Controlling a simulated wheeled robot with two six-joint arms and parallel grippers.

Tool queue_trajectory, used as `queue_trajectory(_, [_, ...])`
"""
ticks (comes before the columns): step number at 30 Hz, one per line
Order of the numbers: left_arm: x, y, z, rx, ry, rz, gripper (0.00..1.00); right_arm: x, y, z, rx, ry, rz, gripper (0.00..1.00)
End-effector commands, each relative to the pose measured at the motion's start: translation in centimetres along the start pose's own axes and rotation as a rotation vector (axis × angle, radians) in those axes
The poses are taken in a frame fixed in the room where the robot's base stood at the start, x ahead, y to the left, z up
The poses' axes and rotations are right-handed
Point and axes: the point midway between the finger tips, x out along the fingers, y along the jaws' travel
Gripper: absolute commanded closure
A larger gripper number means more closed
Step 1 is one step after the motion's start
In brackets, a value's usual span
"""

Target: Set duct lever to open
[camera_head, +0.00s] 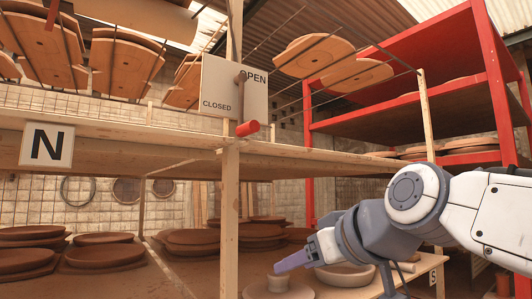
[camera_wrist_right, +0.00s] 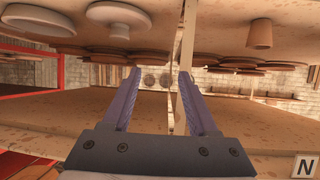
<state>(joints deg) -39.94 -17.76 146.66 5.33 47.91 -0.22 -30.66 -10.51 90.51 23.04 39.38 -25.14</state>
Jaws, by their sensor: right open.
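The duct lever has a red handle (camera_head: 248,128) below a brownish pivot (camera_head: 240,77) on a white plate (camera_head: 218,98). The plate reads OPEN at upper right and CLOSED at lower left. The handle's end lies below both words; I cannot tell which setting it marks. The plate is at a wooden post, above a shelf edge. My right gripper (camera_head: 293,261) is well below and right of the lever, apart from it, pointing left. In the right wrist view my right gripper (camera_wrist_right: 162,72) is open and empty, and the lever does not show. My left gripper is not in view.
The wooden post (camera_head: 230,195) and shelf edge (camera_head: 300,152) stand near the lever. Round clay pieces (camera_head: 105,255) lie on the lower shelf. A red rack (camera_head: 490,70) stands at right. A sign N (camera_head: 47,145) hangs at left. The wrist view looks upside down.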

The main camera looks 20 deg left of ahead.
Motion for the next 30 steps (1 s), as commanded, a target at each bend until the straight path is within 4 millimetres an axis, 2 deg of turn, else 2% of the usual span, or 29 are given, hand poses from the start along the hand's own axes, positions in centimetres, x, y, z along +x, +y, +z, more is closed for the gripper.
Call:
queue_trajectory(1, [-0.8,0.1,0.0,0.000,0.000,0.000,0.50,-2.3,-0.8,-5.0,-0.042,0.099,-0.013,0.41])
queue_trajectory(3, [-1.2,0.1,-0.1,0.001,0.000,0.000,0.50,-5.3,-1.8,-9.9,-0.098,0.215,-0.027,0.41])
queue_trajectory(6, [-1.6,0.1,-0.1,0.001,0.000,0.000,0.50,-9.1,-3.1,-14.9,-0.160,0.342,-0.039,0.41])
queue_trajectory(9, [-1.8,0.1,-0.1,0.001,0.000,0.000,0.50,-11.7,-3.9,-17.7,-0.198,0.421,-0.045,0.41])
queue_trajectory(12, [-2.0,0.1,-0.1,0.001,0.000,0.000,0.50,-12.8,-4.4,-19.1,-0.217,0.458,-0.048,0.41])
queue_trajectory(17, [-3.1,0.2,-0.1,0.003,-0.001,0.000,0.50,-11.6,-4.7,-20.2,-0.220,0.463,-0.051,0.41])
queue_trajectory(24, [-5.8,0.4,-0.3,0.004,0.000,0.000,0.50,-7.6,-5.1,-22.3,-0.220,0.461,-0.050,0.41])
queue_trajectory(30, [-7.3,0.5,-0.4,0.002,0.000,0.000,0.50,-4.9,-5.3,-23.4,-0.219,0.463,-0.049,0.41])
